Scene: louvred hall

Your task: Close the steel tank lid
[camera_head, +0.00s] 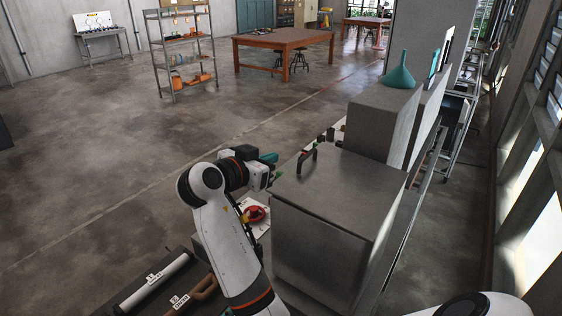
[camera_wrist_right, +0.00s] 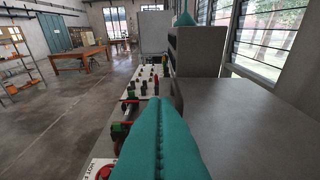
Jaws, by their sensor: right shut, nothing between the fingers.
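The steel tank (camera_head: 310,255) stands right of centre in the head view. Its grey lid (camera_head: 345,195) looks flat across the top, with no clear gap under its near edge. In the wrist view a flat grey surface, apparently the lid (camera_wrist_right: 250,120), fills the right side. My right gripper (camera_head: 270,160) is left of the tank, near the handle, apparently not touching it. Its teal fingers, also in the wrist view (camera_wrist_right: 157,100), are shut and empty. My left gripper is not in view.
A panel with a red knob (camera_head: 255,213) and other controls runs along the tank's left. Grey cabinets (camera_head: 385,115) stand behind the tank, with a teal funnel (camera_head: 398,72) on top. Windows line the right wall. The floor (camera_head: 100,150) at left is clear.

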